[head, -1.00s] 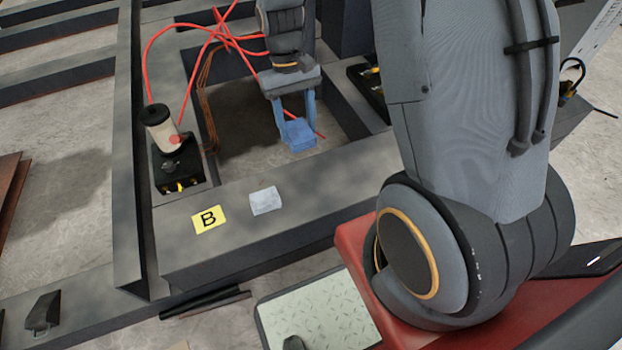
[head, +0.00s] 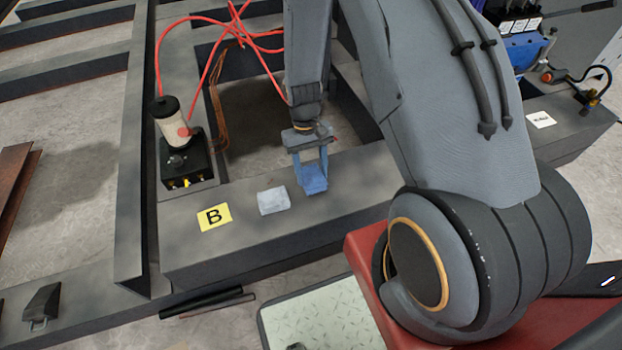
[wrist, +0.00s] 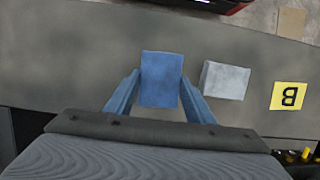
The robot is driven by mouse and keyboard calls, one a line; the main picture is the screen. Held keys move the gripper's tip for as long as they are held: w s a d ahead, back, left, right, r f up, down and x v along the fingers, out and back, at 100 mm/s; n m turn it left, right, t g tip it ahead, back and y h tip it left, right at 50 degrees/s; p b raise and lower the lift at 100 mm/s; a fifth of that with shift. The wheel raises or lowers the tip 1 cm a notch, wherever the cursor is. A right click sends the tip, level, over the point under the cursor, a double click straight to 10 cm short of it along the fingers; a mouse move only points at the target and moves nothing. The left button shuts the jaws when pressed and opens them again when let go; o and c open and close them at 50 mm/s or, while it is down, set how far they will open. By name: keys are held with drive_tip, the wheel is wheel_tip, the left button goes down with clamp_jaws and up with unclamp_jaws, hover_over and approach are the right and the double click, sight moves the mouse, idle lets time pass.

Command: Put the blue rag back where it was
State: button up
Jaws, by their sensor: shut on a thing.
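The blue rag (head: 313,180) is a small folded block between the blue fingers of my gripper (head: 311,172). My gripper is shut on it. In the head view the rag is over the grey beam, just right of a pale grey folded cloth (head: 273,201). In the wrist view the rag (wrist: 161,79) sits between the fingertips (wrist: 161,88), with the pale cloth (wrist: 226,80) to its right, apart from it. I cannot tell whether the rag touches the beam.
A yellow card marked B (head: 214,217) lies on the beam (head: 235,240) left of the pale cloth. A black unit with a white cylinder (head: 172,118) and red hoses stands at the back left. A dark opening in the frame (head: 250,115) lies behind the beam.

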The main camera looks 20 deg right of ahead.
sight(311, 173)
drive_tip(key=shift+f, duration=1.5)
drive_tip(key=shift+f+b, duration=0.15)
drive_tip(key=shift+b, duration=0.15)
drive_tip(key=o, duration=1)
